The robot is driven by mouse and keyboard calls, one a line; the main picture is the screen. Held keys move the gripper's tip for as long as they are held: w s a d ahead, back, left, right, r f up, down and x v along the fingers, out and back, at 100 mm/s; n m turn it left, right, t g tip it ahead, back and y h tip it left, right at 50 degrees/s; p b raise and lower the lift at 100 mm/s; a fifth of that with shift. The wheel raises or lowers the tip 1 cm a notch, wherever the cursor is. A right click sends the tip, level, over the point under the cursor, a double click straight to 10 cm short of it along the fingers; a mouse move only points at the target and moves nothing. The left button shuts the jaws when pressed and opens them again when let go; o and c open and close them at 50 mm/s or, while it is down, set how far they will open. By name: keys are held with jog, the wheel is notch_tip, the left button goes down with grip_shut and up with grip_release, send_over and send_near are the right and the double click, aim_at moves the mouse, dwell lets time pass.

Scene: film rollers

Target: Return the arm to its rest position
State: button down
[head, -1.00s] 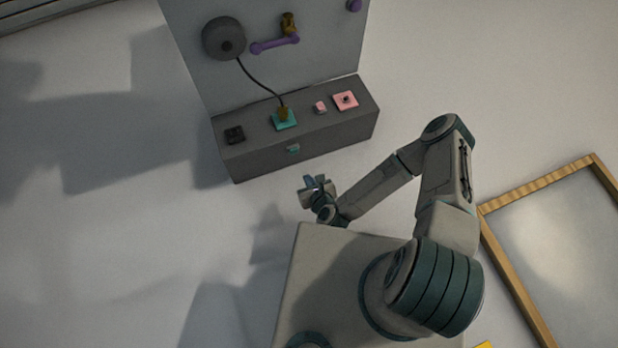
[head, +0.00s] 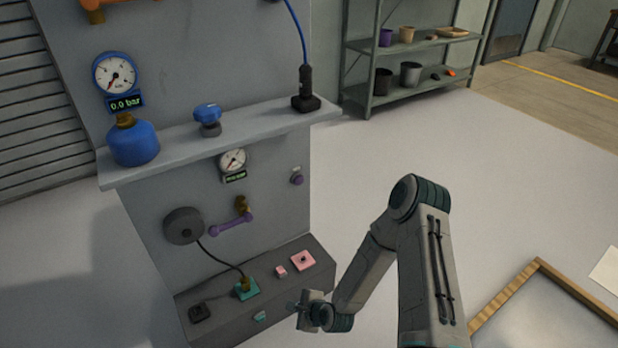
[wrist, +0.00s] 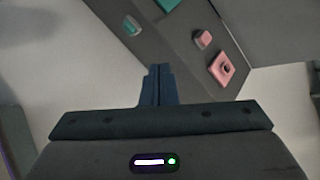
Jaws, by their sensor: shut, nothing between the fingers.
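My gripper (head: 300,308) is at the end of my folded arm, in front of the grey bench box at the lower middle of the head view. In the wrist view my gripper (wrist: 157,72) shows its two dark fingers pressed together, with nothing between them. The fingers point toward the bench box and appear apart from it.
The grey bench box (head: 225,328) carries a teal plate (head: 246,289), a pink block (head: 281,271) and a pink plate (head: 303,260). Above are a purple lever (head: 231,224), gauges and a shelf (head: 240,125) with a blue bottle (head: 133,143). A wood-framed panel (head: 540,270) lies right; the floor between is clear.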

jog(key=d+r+n+g+h+p, duration=0.15)
jog(key=d+r+n+p, duration=0.3)
jog(key=r, duration=0.85)
jog(key=w+d+r+n+h+p, duration=0.1)
jog(key=d+r+n+h+p, duration=0.25)
jog(key=r, duration=0.85)
jog(key=d+r+n+g+h+p, duration=0.1)
jog(key=d+r+n+p, duration=0.4)
jog(key=r, duration=0.8)
jog(key=s+d+r+n+p, duration=0.1)
jog(key=s+d+r+p, duration=0.1)
jog(key=s+r, duration=0.4)
jog(key=s+d+r+n+g+p, duration=0.1)
jog(key=s+r+p, duration=0.4)
jog(key=r, duration=0.8)
jog(key=s+d+r+n+p, duration=0.2)
jog(key=s+r+n+p, duration=0.1)
jog(key=s+r, duration=0.4)
notch_tip(320, 180, up, 3)
jog(key=shift+d+r+h+p, duration=0.1)
jog(key=shift+d+h+p, duration=0.2)
jog(key=shift+a, duration=0.1)
